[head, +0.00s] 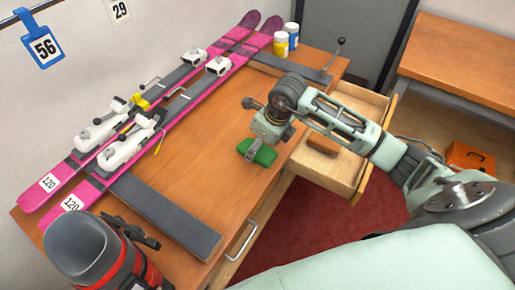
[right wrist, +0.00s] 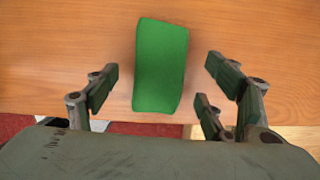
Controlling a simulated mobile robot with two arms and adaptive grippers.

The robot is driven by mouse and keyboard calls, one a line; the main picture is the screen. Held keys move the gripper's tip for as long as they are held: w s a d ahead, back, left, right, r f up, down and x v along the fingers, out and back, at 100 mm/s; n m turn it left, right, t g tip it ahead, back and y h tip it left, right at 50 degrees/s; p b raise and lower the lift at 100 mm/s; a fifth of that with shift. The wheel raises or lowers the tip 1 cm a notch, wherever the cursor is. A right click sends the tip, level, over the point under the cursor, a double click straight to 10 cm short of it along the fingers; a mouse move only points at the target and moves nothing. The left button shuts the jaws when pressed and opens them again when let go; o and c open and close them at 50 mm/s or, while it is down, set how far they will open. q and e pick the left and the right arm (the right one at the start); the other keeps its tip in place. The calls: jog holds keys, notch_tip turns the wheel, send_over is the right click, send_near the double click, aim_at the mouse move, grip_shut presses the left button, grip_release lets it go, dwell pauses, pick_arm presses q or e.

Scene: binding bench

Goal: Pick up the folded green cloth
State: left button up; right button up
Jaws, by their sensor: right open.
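The folded green cloth (head: 263,154) lies on the wooden bench top near its front edge. In the right wrist view the cloth (right wrist: 160,65) lies between and ahead of my open fingers, with a gap on both sides. My right gripper (head: 252,148) is above the cloth, pointing down at it, and partly hides it in the head view. The right wrist view also shows my right gripper (right wrist: 160,85) open, with nothing held. My left gripper is not in view.
Two pink skis (head: 195,85) with bindings lie along the back of the bench (head: 195,150). Two small bottles (head: 286,40) stand at the far end. An open drawer (head: 335,165) juts out below, holding a brown block (head: 323,145).

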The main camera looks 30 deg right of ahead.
jog(key=shift+x, duration=0.85)
jog(key=shift+c, duration=0.4)
jog(key=c, duration=1.1)
jog(key=shift+c, duration=0.2)
jog(key=shift+r, duration=0.1)
jog(key=shift+w+r, duration=0.1)
jog(key=shift+r, duration=0.5)
notch_tip(320, 180, up, 3)
jog(key=shift+f+b, duration=0.1)
jog(key=shift+b, duration=0.55)
jog(key=d+r+b, duration=0.2)
jog(key=d+r, duration=0.5)
jog(key=d, duration=0.4)
jog(key=shift+w+d+b, duration=0.3)
jog(key=shift+w+b, duration=0.1)
jog(key=shift+w, duration=0.1)
